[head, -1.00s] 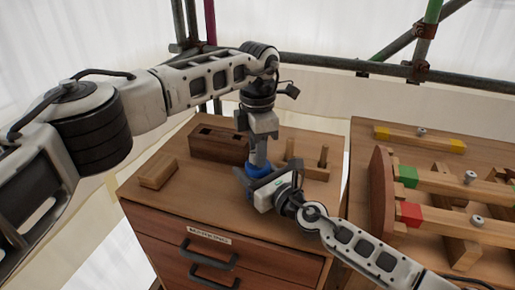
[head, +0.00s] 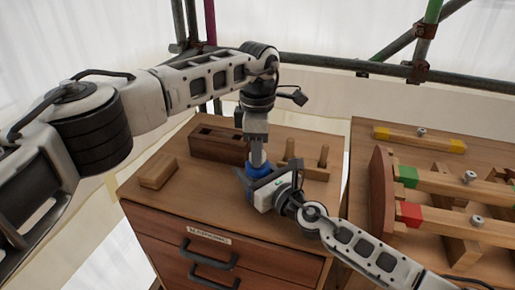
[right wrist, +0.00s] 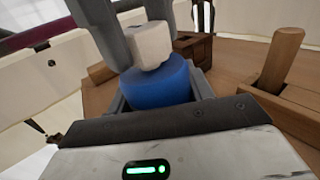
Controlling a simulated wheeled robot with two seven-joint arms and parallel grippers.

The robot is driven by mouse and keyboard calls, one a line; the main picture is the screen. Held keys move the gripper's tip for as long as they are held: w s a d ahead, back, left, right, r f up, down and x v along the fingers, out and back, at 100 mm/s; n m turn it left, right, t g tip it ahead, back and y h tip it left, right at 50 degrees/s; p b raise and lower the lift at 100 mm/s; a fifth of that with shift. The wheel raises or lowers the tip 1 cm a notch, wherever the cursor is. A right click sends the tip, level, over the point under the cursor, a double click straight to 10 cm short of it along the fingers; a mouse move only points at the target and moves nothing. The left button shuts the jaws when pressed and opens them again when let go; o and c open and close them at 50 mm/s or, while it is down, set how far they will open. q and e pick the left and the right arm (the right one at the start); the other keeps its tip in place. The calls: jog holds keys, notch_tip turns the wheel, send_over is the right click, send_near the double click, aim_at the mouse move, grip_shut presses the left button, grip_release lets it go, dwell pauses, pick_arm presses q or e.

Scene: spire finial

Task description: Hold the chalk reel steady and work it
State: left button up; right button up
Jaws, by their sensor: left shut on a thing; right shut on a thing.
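The chalk reel (head: 261,170) shows as a blue round body at the middle of the cabinet top. In the right wrist view its blue body (right wrist: 158,86) has a cream knob (right wrist: 149,44) on top. My right gripper (head: 256,184) comes in from the right and is shut around the blue body. My left gripper (head: 257,160) points straight down from above, and its grey fingers are shut on the cream knob. The grippers hide much of the reel, and I cannot tell whether its underside rests on the wood.
A wooden box with slots (head: 218,145) stands behind the reel, with upright pegs (head: 323,157) on a wooden base to its right. A small wooden block (head: 158,172) lies at the left. A bench (head: 360,140) with red, green and yellow marked bars is at the right.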

jog(key=shift+d+f, duration=0.1)
pick_arm(q)
jog(key=o, duration=1)
jog(key=shift+r, duration=0.15)
notch_tip(320, 180, up, 12)
jog(key=shift+f, duration=0.1)
pick_arm(e)
jog(key=o, duration=1.1)
